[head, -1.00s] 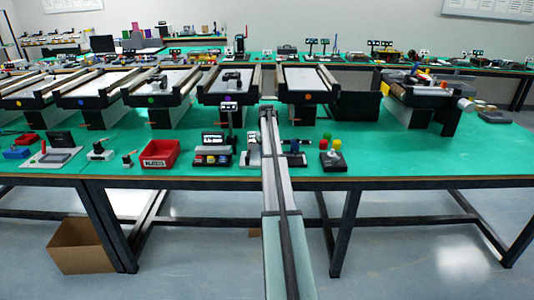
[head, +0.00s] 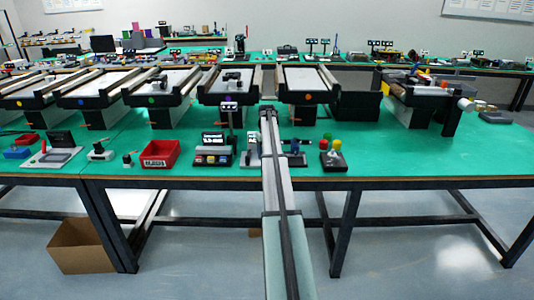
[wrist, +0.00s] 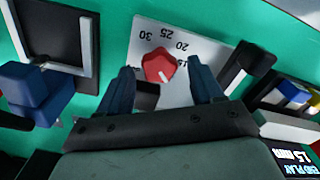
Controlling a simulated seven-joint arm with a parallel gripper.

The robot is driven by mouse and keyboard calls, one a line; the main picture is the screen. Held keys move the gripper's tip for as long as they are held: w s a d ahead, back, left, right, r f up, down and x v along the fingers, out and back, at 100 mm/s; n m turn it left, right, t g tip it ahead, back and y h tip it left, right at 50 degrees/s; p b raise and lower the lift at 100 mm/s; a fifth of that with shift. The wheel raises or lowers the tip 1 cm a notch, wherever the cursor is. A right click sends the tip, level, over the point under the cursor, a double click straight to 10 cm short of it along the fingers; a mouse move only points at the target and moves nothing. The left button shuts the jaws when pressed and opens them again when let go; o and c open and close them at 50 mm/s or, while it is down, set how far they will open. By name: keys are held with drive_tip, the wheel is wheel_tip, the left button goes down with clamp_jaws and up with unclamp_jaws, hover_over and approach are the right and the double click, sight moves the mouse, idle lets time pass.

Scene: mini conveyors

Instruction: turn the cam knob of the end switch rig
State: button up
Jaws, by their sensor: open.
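The cam knob (wrist: 159,66) is a red pointer knob on a white dial plate (wrist: 141,40) with printed numbers, seen upside down in the wrist view. My gripper (wrist: 161,70) is open, with one dark blue finger on each side of the knob. Gaps show between the fingers and the knob, so it is not gripped. In the head view the rig's pale plate (head: 251,152) shows just left of my arm. The knob and my fingertips are hidden there behind the arm.
A blue block on a black frame (wrist: 38,88) stands close on the wrist view's left. A dark post (wrist: 248,65) and a display unit (wrist: 294,158) are close on its right. In the head view, a button box (head: 333,158) stands to the right, with clear green bench beyond.

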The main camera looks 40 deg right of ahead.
drive_tip(key=shift+r, duration=0.1)
wheel_tip(320, 180, up, 14)
idle(0.7)
drive_tip(key=shift+f, duration=0.2)
drive_tip(key=s+a+f+n+g, duration=0.1)
drive_tip(key=s+a+f+g, duration=0.1)
drive_tip(key=a+f, duration=1.75)
drive_tip(key=s+a+f+n+g, duration=0.1)
drive_tip(key=s+a+f, duration=0.4)
drive_tip(key=a+f, duration=0.6)
drive_tip(key=s+a+f+g, duration=0.1)
drive_tip(key=s+a+f, duration=0.4)
drive_tip(key=a+f, duration=0.55)
drive_tip(key=s+a+f, duration=0.8)
drive_tip(key=s+a, duration=0.1)
drive_tip(key=s, duration=0.1)
drive_tip(key=s+a+f+g, duration=0.1)
drive_tip(key=s+a, duration=0.3)
drive_tip(key=s, duration=0.6)
drive_tip(key=s+a+f+n+g, duration=0.1)
drive_tip(key=s+a+f, duration=0.3)
drive_tip(key=s, duration=0.6)
drive_tip(key=s+a+f, duration=0.3)
drive_tip(key=s+a, duration=0.2)
drive_tip(key=s, duration=0.5)
drive_tip(key=shift+n+g, duration=0.3)
drive_tip(key=shift+g, duration=0.1)
